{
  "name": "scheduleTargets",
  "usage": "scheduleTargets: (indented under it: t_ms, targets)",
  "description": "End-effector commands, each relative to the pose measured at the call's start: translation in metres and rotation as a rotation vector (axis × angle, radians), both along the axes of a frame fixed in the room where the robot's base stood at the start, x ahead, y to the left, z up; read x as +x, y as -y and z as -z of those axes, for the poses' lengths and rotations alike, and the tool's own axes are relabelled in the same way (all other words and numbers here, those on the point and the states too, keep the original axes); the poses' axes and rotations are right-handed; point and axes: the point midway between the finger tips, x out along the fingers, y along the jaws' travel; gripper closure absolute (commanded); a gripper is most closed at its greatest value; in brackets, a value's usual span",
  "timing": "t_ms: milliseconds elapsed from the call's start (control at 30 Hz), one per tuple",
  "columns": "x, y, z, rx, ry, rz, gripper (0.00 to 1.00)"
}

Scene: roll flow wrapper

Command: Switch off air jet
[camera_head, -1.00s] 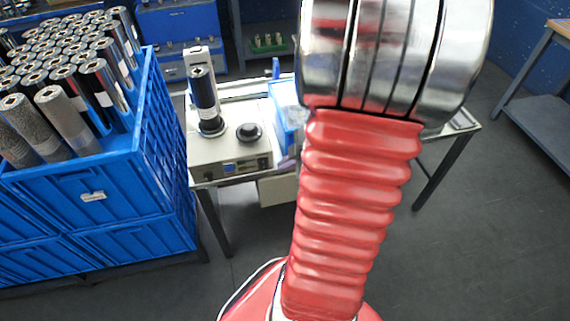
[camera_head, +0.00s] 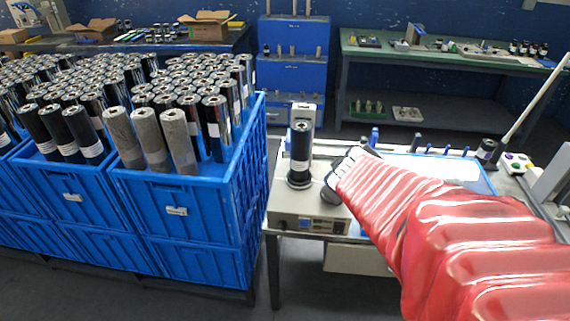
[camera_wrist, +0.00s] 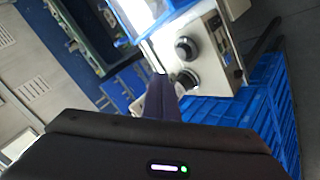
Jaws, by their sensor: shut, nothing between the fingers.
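A beige bench-top unit (camera_head: 290,203) stands at the table's left end, with a dark upright roll (camera_head: 301,155) on top. Its front control panel (camera_head: 322,225) has a blue-lit part and small controls; I cannot tell their setting. A black round knob-like part (camera_head: 336,190) sits at the unit's right. In the wrist view the unit's panel (camera_wrist: 222,40) faces right, with two dark round parts (camera_wrist: 187,48) near it. My gripper (camera_wrist: 160,84) is shut and empty, its dark finger pointing toward the unit; contact cannot be told.
Blue crates (camera_head: 190,230) full of upright rolls stand left of the table. A blue-edged tray (camera_head: 440,170) lies right of the unit. A green bench (camera_head: 440,55) and blue drawers (camera_head: 292,75) stand behind. Floor shows in front of the table.

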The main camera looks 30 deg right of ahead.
Motion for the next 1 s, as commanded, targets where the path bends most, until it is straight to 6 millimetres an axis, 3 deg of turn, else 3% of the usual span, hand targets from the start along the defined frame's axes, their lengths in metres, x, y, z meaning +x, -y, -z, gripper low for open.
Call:
scheduleTargets:
  t_ms: [200, 600, 767, 1000]
  targets:
    - [-0.018, -0.066, -0.019, 0.169, 0.031, 0.093, 1.00]
    - [-0.081, -0.216, -0.023, 0.591, -0.077, 0.088, 1.00]
    - [-0.096, -0.243, -0.024, 0.665, -0.116, 0.070, 1.00]
    - [-0.097, -0.245, -0.024, 0.673, -0.120, 0.069, 1.00]
